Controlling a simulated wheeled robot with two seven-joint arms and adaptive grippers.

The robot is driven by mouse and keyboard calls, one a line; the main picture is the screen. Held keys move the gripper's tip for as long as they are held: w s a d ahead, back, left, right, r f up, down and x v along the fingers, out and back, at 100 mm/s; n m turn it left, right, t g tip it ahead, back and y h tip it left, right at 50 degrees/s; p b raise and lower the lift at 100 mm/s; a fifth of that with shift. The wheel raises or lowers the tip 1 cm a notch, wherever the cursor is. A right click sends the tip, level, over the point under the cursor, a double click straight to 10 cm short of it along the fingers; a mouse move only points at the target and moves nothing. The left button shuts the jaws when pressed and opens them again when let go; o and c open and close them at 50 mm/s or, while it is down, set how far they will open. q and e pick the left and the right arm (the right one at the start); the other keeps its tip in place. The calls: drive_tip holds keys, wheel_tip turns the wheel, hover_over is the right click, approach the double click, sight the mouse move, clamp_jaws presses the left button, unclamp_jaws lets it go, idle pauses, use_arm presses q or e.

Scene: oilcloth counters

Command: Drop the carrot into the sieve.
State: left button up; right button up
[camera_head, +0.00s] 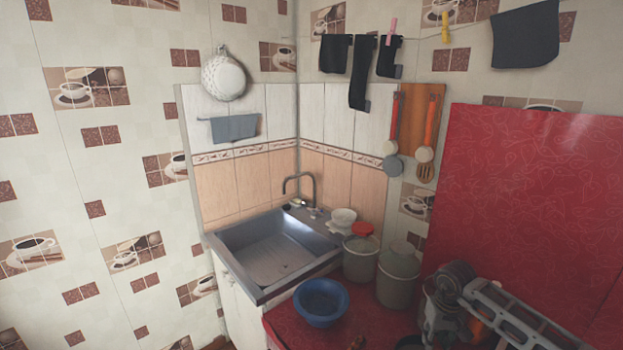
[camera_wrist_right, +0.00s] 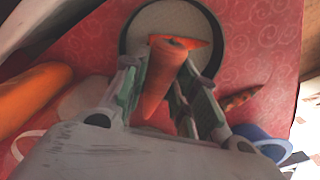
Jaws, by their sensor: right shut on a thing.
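The carrot (camera_wrist_right: 156,82) is orange and tapered, and it sits between the two fingers of my right gripper (camera_wrist_right: 165,88). My right gripper is shut on it above the red counter. In the head view my right gripper (camera_head: 448,305) is at the lower right, and a bit of orange shows beside it. My left gripper is not in view.
A metal sink (camera_head: 270,250) lies behind the blue bowl. Jars (camera_head: 360,260) (camera_head: 397,275) stand between bowl and wall. A pale round thing with a dark rim (camera_wrist_right: 150,20) lies beyond the carrot. Another orange thing (camera_wrist_right: 30,95) is at left in the wrist view.

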sight(436, 342)
drive_tip(key=shift+f+b, duration=0.75)
drive_tip(key=shift+f, duration=2.15)
drive_tip(key=o, duration=1.1)
drive_tip(key=shift+c, duration=0.2)
drive_tip(key=shift+r, duration=0.55)
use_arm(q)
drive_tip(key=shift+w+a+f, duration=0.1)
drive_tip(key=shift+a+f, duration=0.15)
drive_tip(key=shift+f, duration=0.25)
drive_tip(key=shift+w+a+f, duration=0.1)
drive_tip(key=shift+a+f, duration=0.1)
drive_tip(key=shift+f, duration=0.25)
use_arm(e)
wheel_tip(436, 342, up, 11)
drive_tip(key=shift+f, duration=0.1)
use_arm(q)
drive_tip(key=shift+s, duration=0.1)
